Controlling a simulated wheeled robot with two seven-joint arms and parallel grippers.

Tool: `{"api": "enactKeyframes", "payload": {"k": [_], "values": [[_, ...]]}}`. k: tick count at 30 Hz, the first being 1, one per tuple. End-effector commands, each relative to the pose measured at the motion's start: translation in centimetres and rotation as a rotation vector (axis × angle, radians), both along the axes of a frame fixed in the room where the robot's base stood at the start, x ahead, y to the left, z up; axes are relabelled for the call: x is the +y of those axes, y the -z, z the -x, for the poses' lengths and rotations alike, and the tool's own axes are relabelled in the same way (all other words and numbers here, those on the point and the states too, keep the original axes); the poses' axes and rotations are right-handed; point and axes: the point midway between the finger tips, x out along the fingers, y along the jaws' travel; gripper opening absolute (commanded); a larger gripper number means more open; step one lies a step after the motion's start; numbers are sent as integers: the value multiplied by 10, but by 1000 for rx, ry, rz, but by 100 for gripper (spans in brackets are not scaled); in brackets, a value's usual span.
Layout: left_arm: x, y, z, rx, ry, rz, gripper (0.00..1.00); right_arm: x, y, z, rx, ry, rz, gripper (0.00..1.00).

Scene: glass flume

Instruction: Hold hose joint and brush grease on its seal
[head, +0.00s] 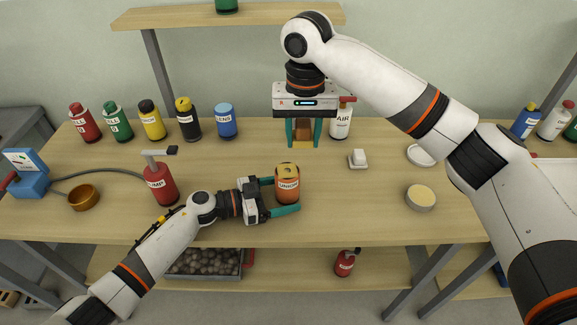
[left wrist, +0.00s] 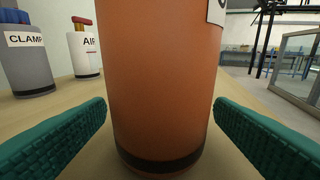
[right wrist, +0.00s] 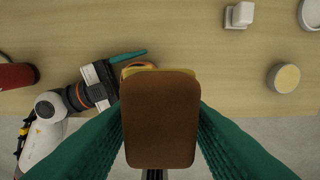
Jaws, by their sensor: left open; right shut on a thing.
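The hose joint appears to be the upright orange cylinder labelled like "UNION" (head: 288,188), with a yellow top, standing on the table. My left gripper (head: 286,195) is open around it, one teal finger on each side. In the left wrist view the orange cylinder (left wrist: 158,80) stands between the fingers with gaps on both sides. My right gripper (head: 303,140) is shut on a brown block-like piece (right wrist: 160,120), possibly the brush's handle, behind and above the cylinder. Bristles and seal cannot be made out. A round tub with a cream top (head: 420,196), possibly the grease, stands at right.
A red pump bottle (head: 160,183) and a brown bowl (head: 84,197) stand left of my left gripper. Several labelled bottles line the back. A white AIR bottle (head: 341,120) is close to my right gripper. A small white block (head: 358,158) lies right of centre.

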Motion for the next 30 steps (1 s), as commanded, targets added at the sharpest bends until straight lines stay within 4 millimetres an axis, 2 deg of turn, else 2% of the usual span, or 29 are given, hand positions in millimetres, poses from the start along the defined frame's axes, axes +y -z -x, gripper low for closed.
{"api": "enactKeyframes", "payload": {"k": [4, 8, 21, 25, 30], "values": [[2, 0, 0, 0, 0, 0, 77, 0, 0, 0, 0, 0, 0, 18], [13, -1, 4, 0, -1, -2, 77, 0, 0, 0, 0, 0, 0, 18], [96, -9, 29, 1, -1, -3, 77, 0, 0, 0, 0, 0, 0, 18], [109, -11, 33, 2, -1, -1, 77, 0, 0, 0, 0, 0, 0, 18], [115, -12, 35, 0, 0, 0, 77, 0, 0, 0, 0, 0, 0, 18]]}}
